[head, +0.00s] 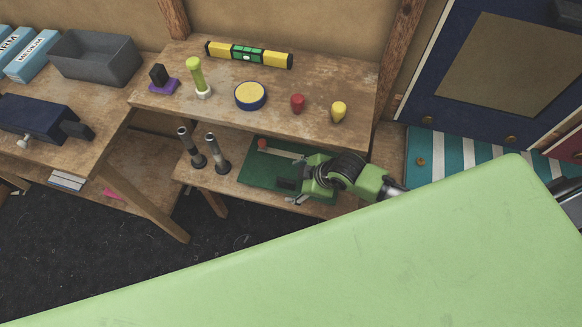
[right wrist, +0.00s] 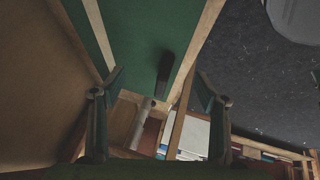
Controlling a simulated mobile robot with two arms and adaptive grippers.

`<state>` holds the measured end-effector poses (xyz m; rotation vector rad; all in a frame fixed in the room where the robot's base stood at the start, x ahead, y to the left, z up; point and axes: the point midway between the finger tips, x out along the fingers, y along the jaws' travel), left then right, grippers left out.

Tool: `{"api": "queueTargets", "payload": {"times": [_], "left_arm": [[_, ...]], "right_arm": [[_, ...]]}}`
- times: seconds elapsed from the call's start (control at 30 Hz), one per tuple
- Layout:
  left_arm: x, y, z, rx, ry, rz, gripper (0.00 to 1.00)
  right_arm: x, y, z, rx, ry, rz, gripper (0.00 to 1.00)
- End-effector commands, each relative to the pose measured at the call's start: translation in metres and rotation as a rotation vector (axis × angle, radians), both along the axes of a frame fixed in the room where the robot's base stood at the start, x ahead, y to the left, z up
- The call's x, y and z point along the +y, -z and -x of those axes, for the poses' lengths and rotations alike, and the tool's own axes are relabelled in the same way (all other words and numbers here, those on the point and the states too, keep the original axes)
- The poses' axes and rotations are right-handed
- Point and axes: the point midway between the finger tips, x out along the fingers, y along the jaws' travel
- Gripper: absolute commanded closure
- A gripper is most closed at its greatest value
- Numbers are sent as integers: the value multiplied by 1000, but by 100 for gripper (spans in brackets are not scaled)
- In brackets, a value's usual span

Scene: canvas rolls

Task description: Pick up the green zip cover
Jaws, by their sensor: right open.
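A flat, dark green piece (head: 253,178) lies on the lower shelf of the bench; it is the only thing like a green cover that I see, and no zip can be made out. In the right wrist view the green piece (right wrist: 145,25) runs away between and beyond my fingers. A small dark block (right wrist: 163,75) shows against it. My right gripper (head: 294,192) is above the green piece's right front part, open and empty. Its two fingers stand wide apart in the right wrist view (right wrist: 160,76). My arm hides the piece's right end. My left gripper is not in view.
A red-ended pale bar (head: 280,150) lies at the green piece's back edge. Two grey metal tubes (head: 206,152) stand to its left. The upper bench top (head: 320,75) overhangs the shelf, with a yellow level (head: 248,55) and several small items on it.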

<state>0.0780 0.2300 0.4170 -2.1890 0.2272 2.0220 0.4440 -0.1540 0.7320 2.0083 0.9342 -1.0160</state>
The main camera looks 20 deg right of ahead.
Motion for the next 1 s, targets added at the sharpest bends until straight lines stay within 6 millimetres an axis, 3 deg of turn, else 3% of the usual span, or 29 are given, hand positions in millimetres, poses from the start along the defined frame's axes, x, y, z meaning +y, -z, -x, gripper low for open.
{"api": "queueTargets", "payload": {"times": [0.3, 0.63, 0.67, 0.83, 0.87, 1.0], "left_arm": [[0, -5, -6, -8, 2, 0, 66], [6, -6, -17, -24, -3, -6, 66], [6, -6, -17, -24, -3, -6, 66], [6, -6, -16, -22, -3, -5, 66], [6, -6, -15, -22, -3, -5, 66], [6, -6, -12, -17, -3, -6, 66]], "right_arm": [[15, 31, -18, 1, 1, -2, 33], [16, 36, -20, -1, 0, -1, 33], [16, 36, -20, -1, 0, -1, 35], [16, 36, -20, -1, 0, -1, 80], [16, 36, -20, 0, 1, -1, 84], [16, 37, -19, 3, 1, -1, 86]]}}
